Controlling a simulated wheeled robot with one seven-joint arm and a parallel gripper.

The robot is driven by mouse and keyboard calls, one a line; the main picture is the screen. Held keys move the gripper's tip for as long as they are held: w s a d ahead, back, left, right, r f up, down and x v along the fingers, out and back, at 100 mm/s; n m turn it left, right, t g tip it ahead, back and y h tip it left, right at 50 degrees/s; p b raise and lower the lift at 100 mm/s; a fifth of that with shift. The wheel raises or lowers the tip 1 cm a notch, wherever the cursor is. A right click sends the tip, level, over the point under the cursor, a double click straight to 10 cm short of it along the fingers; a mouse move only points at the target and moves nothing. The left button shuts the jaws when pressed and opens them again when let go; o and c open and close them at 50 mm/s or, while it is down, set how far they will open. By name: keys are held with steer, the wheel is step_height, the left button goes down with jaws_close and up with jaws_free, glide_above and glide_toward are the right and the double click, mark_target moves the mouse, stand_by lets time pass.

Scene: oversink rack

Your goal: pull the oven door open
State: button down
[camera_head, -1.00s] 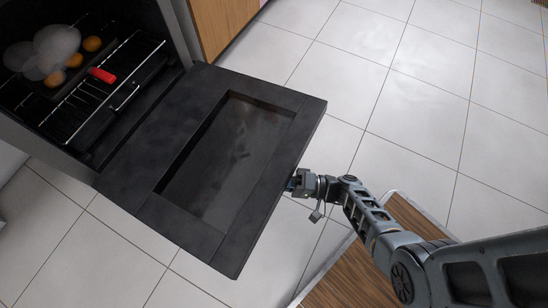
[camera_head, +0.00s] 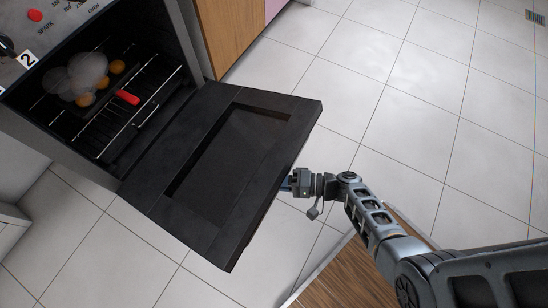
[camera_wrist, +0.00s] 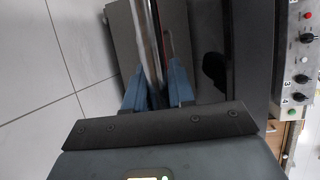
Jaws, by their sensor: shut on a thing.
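The black oven door (camera_head: 170,180) hangs open, hinged at its lower edge, with its recessed inner face turned up. It slopes out from the oven (camera_head: 62,62) over the floor. My gripper (camera_head: 290,183) is at the middle of the door's outer edge. In the wrist view its blue fingers (camera_wrist: 157,92) are shut around a pale, shiny bar (camera_wrist: 150,45), which looks like the door handle. The head view hides that bar behind the door edge.
Inside the oven a wire rack (camera_head: 100,125) holds a red-handled item (camera_head: 127,97) and several pale and orange round things. A wooden cabinet (camera_head: 235,30) stands right of the oven. A wood-topped piece (camera_head: 345,275) lies below my arm. Tiled floor (camera_head: 410,90) is clear to the right.

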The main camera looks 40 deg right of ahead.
steer(key=shift+d, duration=0.15)
steer(key=c, duration=1.1)
jaws_free()
steer(key=shift+o, duration=0.2)
steer(key=f+v, duration=0.1)
steer(key=v, duration=0.6)
steer(key=shift+s+d+r+p, duration=0.3)
steer(key=shift+r+p, duration=0.1)
steer(key=shift+r, duration=0.1)
steer(key=shift+s, duration=0.1)
steer(key=f+b+v, duration=0.1)
steer(key=v, duration=0.7)
steer(key=shift+s+d+r, duration=0.3)
steer(key=shift+s, duration=0.05)
